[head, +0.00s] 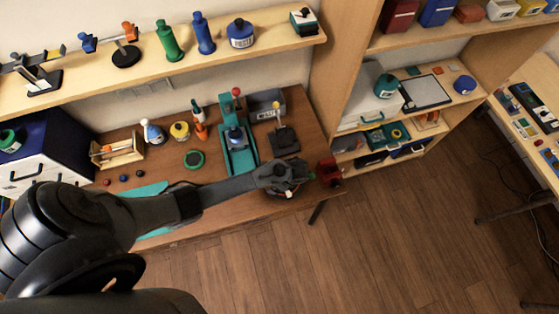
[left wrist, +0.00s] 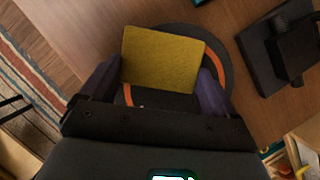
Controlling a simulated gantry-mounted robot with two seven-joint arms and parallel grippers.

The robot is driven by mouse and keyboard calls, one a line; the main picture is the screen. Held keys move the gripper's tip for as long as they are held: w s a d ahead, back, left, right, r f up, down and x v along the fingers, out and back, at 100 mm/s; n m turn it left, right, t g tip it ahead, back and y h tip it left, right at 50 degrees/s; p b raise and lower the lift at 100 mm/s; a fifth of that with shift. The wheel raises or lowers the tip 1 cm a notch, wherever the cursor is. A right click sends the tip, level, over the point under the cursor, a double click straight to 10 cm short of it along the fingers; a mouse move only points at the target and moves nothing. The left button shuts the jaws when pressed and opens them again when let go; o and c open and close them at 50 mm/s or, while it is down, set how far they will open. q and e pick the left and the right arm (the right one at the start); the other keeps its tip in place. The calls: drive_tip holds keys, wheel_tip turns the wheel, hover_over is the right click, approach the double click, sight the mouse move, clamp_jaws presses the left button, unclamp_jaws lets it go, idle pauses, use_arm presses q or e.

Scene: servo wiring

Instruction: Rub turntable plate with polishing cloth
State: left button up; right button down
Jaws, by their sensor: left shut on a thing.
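The polishing cloth (left wrist: 160,58) is a flat yellow square between the two purple-grey fingers of my left gripper (left wrist: 157,82) in the left wrist view. The gripper is shut on it. The turntable plate (left wrist: 222,68) is dark and round with an orange ring, and lies directly behind the cloth in that view. The cloth and fingers hide much of the plate. I cannot tell whether the cloth touches it. In the head view my left gripper (head: 284,179) is over the right front of the workbench and mostly hides the plate. My right gripper is in neither view.
A black stand (head: 284,140) is close behind my gripper, and a red vise (head: 328,172) is at the bench's right edge. A teal press (head: 238,145) stands to the left. A shelf (head: 180,64) with several bottles runs above the bench (head: 222,208).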

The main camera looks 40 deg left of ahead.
use_arm(q)
drive_tip(key=shift+s+a, duration=0.25)
drive_tip(key=shift+s, duration=0.2)
wheel_tip(320, 180, up, 4)
drive_tip(key=p, duration=0.3)
drive_tip(key=shift+w+p, duration=0.1)
drive_tip(key=shift+p, duration=0.25)
drive_tip(key=shift+r+p, duration=0.9)
drive_tip(key=shift+p, duration=0.2)
drive_tip(key=shift+r+p, duration=0.4)
drive_tip(key=shift+r, duration=0.75)
